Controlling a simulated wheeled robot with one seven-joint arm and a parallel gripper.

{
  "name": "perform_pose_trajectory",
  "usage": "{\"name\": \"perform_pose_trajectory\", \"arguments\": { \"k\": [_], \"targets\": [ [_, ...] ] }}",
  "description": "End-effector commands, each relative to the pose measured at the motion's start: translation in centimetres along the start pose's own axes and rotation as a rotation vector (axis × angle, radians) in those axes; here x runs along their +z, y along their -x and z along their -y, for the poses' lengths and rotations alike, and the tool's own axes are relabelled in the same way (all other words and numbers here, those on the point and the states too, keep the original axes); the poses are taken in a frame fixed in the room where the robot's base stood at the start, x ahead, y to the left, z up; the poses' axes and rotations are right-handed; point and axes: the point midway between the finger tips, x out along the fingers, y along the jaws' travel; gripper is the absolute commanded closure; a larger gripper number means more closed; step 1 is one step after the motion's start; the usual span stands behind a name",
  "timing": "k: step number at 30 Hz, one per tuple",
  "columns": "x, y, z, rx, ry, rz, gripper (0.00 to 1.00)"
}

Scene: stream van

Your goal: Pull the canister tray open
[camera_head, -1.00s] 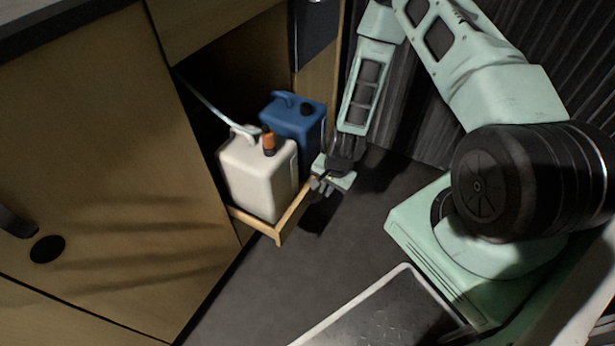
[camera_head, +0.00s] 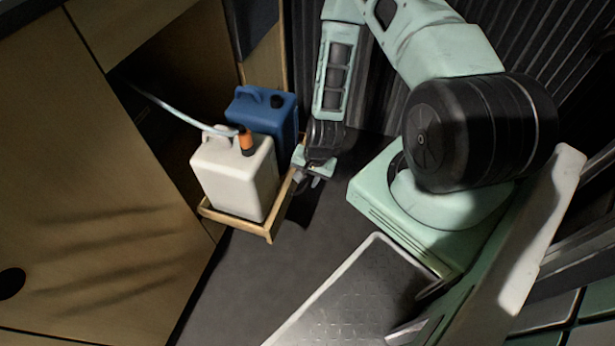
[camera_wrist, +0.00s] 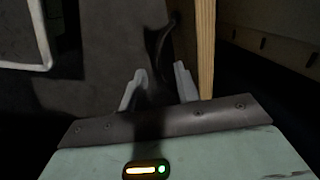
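The canister tray (camera_head: 235,222), a low wooden-edged tray, stands out of the dark cabinet opening. It bears a white canister (camera_head: 232,180) with an orange cap and a blue canister (camera_head: 262,118) behind it. My gripper (camera_head: 311,176) is low at the tray's right side. In the wrist view its two pale fingers (camera_wrist: 160,72) stand apart, with a dark curved piece (camera_wrist: 158,42), seemingly a handle, between them. Contact with it is not clear. The tray's wooden edge (camera_wrist: 206,45) is just right of the fingers.
A pale hose (camera_head: 170,108) runs from the cabinet to the white canister. The wooden cabinet front (camera_head: 90,200) fills the left. A metal-edged plate (camera_head: 350,295) lies on the floor at the front. Dark floor (camera_head: 245,285) in front of the tray is clear.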

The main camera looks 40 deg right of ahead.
Motion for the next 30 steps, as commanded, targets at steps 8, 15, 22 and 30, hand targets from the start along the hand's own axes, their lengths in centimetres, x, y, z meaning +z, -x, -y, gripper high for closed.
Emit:
{"name": "perform_pose_trajectory", "arguments": {
  "k": [8,15,22,30],
  "targets": [
    [0.0,0.1,0.0,0.000,0.000,0.000,0.69],
    [-0.1,3.4,0.1,-0.001,0.001,-0.002,0.69],
    [-0.1,8.9,0.1,-0.001,0.000,-0.002,0.69],
    [-0.1,14.6,0.1,-0.001,0.000,-0.003,0.69]
  ]
}}
